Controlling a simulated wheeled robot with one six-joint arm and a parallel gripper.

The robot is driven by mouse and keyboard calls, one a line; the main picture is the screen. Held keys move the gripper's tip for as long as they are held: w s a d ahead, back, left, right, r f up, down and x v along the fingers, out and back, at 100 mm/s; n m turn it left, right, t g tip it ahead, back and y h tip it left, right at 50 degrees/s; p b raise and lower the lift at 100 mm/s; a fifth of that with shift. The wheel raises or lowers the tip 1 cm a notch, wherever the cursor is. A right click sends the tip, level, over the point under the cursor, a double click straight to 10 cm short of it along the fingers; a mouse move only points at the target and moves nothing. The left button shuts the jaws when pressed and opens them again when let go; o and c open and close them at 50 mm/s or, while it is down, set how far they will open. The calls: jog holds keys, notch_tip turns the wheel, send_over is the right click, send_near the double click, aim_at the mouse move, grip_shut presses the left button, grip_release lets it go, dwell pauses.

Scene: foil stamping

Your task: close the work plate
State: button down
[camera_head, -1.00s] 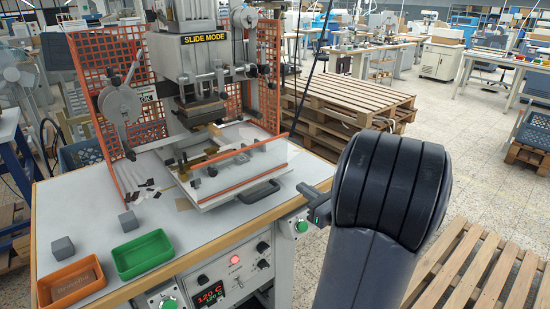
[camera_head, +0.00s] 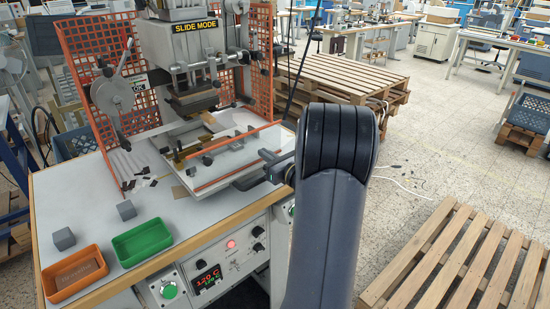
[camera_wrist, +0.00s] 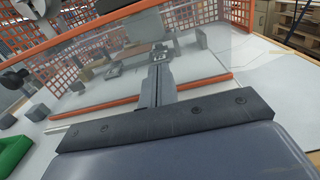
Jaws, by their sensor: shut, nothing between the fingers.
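The work plate (camera_head: 228,178) is a pale slab slid out in front of the press, over the table top. A clear guard with orange strips (camera_head: 236,161) stands above it. In the wrist view, the clear guard (camera_wrist: 190,60) is straight ahead of my gripper, with an orange strip below. My gripper (camera_head: 271,172) is at the plate's front right, by its dark handle, which it largely hides. Its fingers (camera_wrist: 155,85) are shut with nothing between them. I cannot tell whether they touch the handle or plate.
The press head (camera_head: 192,90) stands behind the plate, beside an orange mesh guard (camera_head: 90,70). A green tray (camera_head: 143,243), an orange tray (camera_head: 75,275) and grey blocks (camera_head: 64,238) are at the table's left. Wooden pallets (camera_head: 455,255) lie on the floor at right.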

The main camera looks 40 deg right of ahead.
jog(key=shift+w, duration=0.2)
jog(key=w+b, duration=0.1)
jog(key=w, duration=0.4)
jog(key=w+b, duration=0.2)
jog(key=w, duration=0.4)
jog(key=shift+w+a+f+b, duration=0.1)
jog(key=shift+w+a+b, duration=0.1)
jog(key=shift+b, duration=0.1)
jog(key=shift+w, duration=0.35)
jog(key=shift+r, duration=0.35)
